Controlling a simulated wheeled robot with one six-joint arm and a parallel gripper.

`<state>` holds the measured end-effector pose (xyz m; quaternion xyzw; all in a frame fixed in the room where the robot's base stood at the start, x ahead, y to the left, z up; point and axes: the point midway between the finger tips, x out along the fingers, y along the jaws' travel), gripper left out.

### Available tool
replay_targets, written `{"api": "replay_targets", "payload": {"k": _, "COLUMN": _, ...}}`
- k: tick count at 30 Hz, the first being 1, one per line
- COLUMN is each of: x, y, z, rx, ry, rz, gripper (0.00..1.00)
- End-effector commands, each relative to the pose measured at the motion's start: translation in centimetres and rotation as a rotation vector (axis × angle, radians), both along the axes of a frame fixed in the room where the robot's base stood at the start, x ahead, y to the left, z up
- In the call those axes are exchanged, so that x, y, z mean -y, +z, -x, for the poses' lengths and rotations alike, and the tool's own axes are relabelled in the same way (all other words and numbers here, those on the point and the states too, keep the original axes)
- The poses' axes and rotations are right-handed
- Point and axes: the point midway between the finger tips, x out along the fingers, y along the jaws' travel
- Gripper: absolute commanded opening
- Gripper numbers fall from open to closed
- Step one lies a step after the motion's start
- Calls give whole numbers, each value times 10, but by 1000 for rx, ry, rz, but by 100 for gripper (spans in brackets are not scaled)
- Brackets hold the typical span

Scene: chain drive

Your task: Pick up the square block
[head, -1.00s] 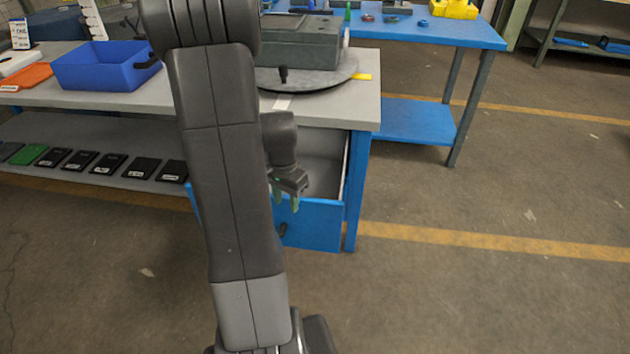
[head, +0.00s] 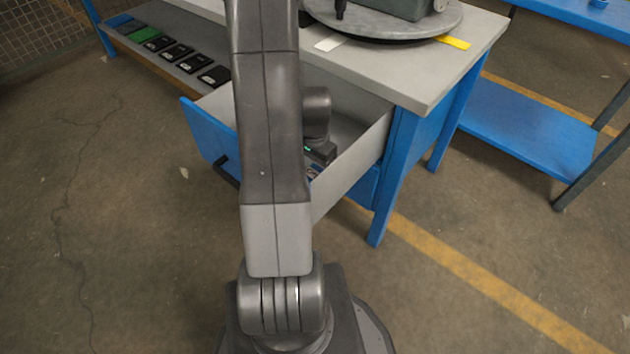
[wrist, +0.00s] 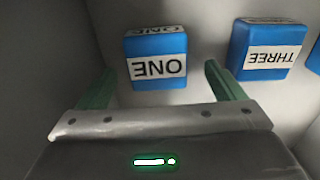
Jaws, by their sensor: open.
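A blue block with a white label reading ONE (wrist: 157,58) sits in the open drawer in the wrist view, its label upside down. A second blue block labelled THREE (wrist: 266,50) stands to its right, also with its label upside down. Both look roughly cube-shaped. My gripper (wrist: 157,80) is open and empty, its green fingers at the left and right of the ONE block, with gaps on both sides. In the head view my gripper (head: 318,160) is down inside the drawer (head: 355,168), partly hidden by my arm. Only a scrap of blue and white shows beneath it there.
Drawer walls stand close around my gripper. Another blue block (wrist: 315,58) is cut off at the right edge of the wrist view. The grey tabletop (head: 440,75) with a round turntable (head: 425,28) lies above and behind the drawer. Open floor lies in front.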

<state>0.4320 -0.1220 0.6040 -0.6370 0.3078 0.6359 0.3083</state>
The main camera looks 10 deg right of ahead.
Motion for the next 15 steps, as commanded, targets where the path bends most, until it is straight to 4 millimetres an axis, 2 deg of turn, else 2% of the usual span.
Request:
{"api": "replay_targets", "payload": {"k": 3, "x": 1, "y": -23, "z": 4, "rx": -4, "ry": -1, "rz": 0, "gripper": 89}}
{"api": "replay_targets", "payload": {"k": 6, "x": 1, "y": -35, "z": 4, "rx": -3, "ry": 0, "rz": -1, "gripper": 89}}
{"api": "replay_targets", "payload": {"k": 9, "x": 1, "y": -42, "z": 4, "rx": -3, "ry": 0, "rz": 0, "gripper": 89}}
{"api": "replay_targets", "payload": {"k": 15, "x": 1, "y": -42, "z": 3, "rx": -1, "ry": 0, "rz": 0, "gripper": 89}}
